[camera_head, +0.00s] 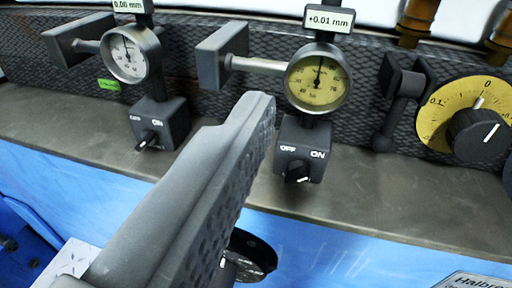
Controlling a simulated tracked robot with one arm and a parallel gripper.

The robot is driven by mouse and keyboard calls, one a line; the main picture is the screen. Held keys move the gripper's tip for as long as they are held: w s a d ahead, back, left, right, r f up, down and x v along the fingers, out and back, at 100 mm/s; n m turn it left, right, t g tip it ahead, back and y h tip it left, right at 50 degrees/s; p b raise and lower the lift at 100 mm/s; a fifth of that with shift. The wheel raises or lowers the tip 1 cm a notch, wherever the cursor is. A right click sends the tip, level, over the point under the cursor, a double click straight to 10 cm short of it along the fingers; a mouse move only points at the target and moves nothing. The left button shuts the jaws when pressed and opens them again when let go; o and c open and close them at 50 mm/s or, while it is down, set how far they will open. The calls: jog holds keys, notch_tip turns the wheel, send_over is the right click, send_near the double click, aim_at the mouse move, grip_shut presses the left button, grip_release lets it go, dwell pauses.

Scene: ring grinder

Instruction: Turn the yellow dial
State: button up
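The yellow dial (446,107) is at the right of the head view, a round yellow scale marked 0 and 0.1 on the dark textured wall. A black knob (478,134) with a white line sits on it and covers its lower right part. My gripper (256,118) shows as a dark grey textured finger rising from the lower left to the middle. It is left of the yellow dial and apart from it in the picture. I cannot make out a second finger or a gap, and no held thing shows.
A yellow-faced gauge (318,84) reads +0.01 mm above an OFF/ON switch box (303,150). A white gauge (128,55) stands left. A black lever (402,90) is beside the dial. A bare metal ledge (400,190) runs below, above a blue front. A black disc (252,250) is partly hidden by my gripper.

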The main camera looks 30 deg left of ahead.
send_near(315, 89)
jog(key=shift+n+y, duration=0.4)
jog(key=x, duration=0.5)
jog(key=shift+w+d+p, duration=0.1)
jog(key=shift+w+p, duration=0.2)
jog(key=shift+w, duration=0.15)
jog(key=shift+w+f, duration=0.2)
jog(key=shift+w, duration=0.5)
jog(key=shift+w+a+r, duration=0.15)
jog(key=shift+w+a, duration=0.2)
jog(key=shift+w, duration=0.15)
jog(key=c, duration=1)
